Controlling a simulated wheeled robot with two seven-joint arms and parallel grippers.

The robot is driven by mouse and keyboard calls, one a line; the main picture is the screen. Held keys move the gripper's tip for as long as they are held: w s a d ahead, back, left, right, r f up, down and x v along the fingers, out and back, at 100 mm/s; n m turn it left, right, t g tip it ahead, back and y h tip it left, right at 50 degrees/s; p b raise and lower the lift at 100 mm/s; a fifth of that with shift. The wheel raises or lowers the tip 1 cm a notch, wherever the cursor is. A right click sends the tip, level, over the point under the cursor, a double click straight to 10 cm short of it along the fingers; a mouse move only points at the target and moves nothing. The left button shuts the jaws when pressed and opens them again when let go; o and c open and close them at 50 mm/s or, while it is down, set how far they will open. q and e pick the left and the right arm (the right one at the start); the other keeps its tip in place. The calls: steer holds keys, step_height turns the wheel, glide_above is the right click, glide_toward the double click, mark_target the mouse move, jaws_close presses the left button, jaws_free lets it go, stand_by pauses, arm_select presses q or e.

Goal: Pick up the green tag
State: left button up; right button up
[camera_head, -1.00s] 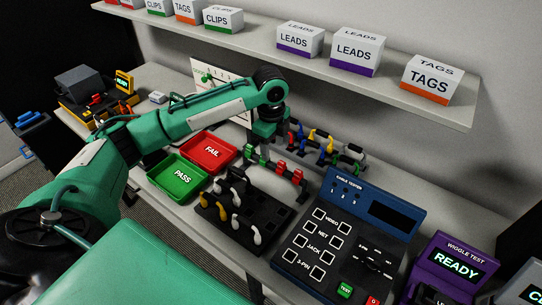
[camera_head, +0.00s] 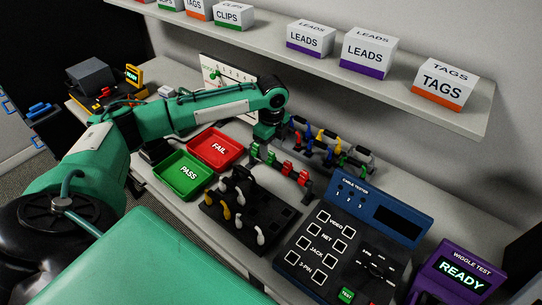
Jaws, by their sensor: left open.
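Green tags (camera_head: 257,151) stand at the left end of a low dark rack, with red tags (camera_head: 288,167) to their right on the same rack. My left gripper (camera_head: 264,142) points down just above and behind the green tags. It is open, and its fingers are small and partly hidden by its own wrist. I cannot tell whether a finger touches a tag. My right gripper is not in view.
Behind is a rack of colored leads (camera_head: 322,140). In front are a green PASS tray (camera_head: 184,175), a red FAIL tray (camera_head: 215,149), a black cable holder (camera_head: 262,207) and a blue cable tester (camera_head: 350,240). A shelf (camera_head: 400,92) with boxes runs above.

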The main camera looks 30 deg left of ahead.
mark_target(271, 153)
arm_select(q)
steer(key=f, duration=0.1)
steer(key=f+p, duration=0.1)
steer(key=f, duration=0.1)
steer(key=shift+w+a+f, duration=0.1)
steer(key=shift+a+f, duration=0.15)
steer(key=shift+f, duration=0.1)
steer(key=shift+f+p, duration=0.3)
steer(key=shift+f, duration=0.25)
steer(key=c, duration=1)
steer(key=shift+c, duration=0.2)
steer(key=shift+r, duration=0.15)
